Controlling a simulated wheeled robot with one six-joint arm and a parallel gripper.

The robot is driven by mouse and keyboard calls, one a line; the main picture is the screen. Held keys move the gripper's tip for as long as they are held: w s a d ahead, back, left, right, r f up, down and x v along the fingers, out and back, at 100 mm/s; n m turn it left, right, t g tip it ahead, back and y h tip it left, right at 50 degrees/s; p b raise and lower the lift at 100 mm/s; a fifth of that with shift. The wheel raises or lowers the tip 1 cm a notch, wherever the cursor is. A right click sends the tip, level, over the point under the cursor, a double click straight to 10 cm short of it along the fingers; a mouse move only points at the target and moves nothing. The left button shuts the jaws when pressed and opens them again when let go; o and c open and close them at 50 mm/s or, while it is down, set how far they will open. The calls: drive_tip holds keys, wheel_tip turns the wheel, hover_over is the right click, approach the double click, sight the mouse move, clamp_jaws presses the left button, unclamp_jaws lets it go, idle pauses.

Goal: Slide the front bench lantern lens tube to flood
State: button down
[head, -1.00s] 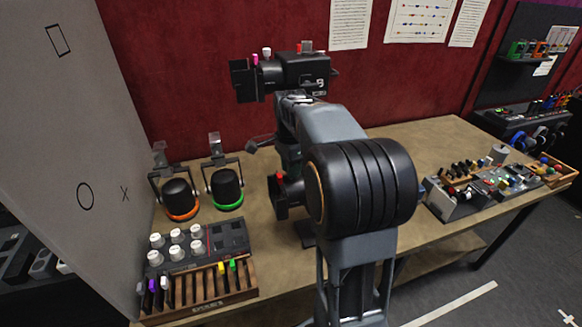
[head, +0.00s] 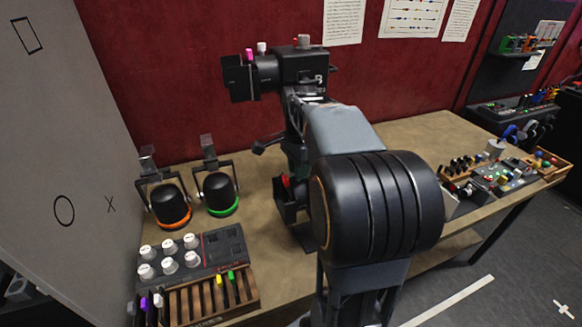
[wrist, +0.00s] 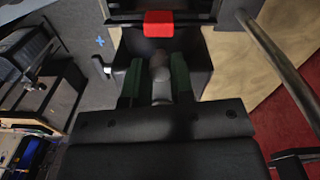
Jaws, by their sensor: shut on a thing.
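The front bench lantern (head: 287,211) is a black housing with a red knob (head: 286,181), low behind my arm in the head view, partly hidden. In the wrist view its black body (wrist: 203,75) lies ahead of my gripper, with the red knob (wrist: 158,22) beyond the fingers. My gripper (wrist: 160,85) has green-padded fingers closed on a grey peg (wrist: 160,72) at the lantern. The peg likely belongs to the lens tube, though the tube's outline and its position are not clear.
A second black lantern (head: 300,66) with pink and white knobs stands behind my arm. Two lamps with orange (head: 172,202) and green (head: 220,192) rings stand at the left. A knob panel (head: 225,243) and slotted wooden rack (head: 205,302) lie in front of them.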

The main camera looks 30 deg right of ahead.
drive_tip(key=shift+d, duration=0.15)
drive_tip(key=c, duration=1.4)
unclamp_jaws()
drive_tip(key=o, duration=0.3)
drive_tip(key=shift+s+d, duration=0.1)
drive_tip(key=shift+d, duration=0.1)
drive_tip(key=shift+o, duration=0.7)
drive_tip(key=shift+a, duration=0.2)
wheel_tip(320, 180, up, 14)
drive_tip(key=shift+w, duration=0.2)
drive_tip(key=shift+f, duration=0.1)
